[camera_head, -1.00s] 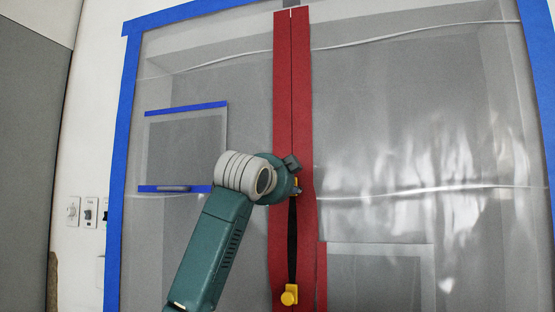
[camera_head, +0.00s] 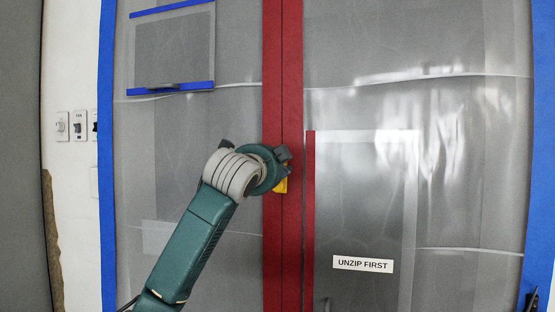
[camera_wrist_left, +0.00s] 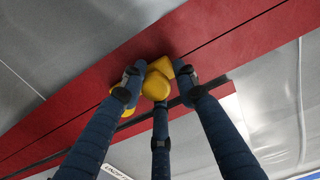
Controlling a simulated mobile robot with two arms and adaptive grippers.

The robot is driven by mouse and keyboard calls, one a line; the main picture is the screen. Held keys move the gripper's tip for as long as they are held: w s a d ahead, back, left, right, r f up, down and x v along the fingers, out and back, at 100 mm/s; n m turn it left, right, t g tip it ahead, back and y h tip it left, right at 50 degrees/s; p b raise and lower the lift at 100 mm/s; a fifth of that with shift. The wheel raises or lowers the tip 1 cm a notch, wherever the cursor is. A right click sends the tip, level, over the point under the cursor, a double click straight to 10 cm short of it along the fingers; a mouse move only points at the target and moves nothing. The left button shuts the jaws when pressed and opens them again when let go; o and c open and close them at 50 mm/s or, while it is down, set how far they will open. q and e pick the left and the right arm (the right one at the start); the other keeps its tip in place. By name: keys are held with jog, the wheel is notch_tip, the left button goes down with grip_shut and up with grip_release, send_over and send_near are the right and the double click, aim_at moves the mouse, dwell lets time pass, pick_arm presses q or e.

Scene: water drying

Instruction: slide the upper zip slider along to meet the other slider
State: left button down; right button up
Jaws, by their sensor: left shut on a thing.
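A red zip strip (camera_head: 283,60) runs down the grey plastic sheet. My left gripper (camera_head: 280,170) is at the strip, and yellow slider parts (camera_head: 281,186) show just below and beside it. In the left wrist view, the fingers of my left gripper (camera_wrist_left: 160,85) close around the yellow upper slider (camera_wrist_left: 156,86). More yellow shows close by at the lower left (camera_wrist_left: 128,112), partly hidden by a finger; I cannot tell exactly where one slider ends and the other begins. The seam shows as a thin line above and below the gripper. My right gripper is not in view.
The sheet is edged with blue tape (camera_head: 107,200). A label reading "UNZIP FIRST" (camera_head: 363,264) is on it at the lower right. Wall switches (camera_head: 70,125) are at the left. A dark object (camera_head: 530,298) shows at the lower right edge, too cropped to identify.

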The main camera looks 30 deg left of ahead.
pick_arm(q)
jog(key=shift+f, duration=0.15)
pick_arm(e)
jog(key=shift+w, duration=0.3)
pick_arm(q)
jog(key=c, duration=1.5)
grip_release()
jog(key=shift+o, duration=0.2)
jog(key=shift+w, duration=0.1)
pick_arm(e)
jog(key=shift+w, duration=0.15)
pick_arm(q)
jog(key=v, duration=1.2)
jog(key=shift+f, duration=0.1)
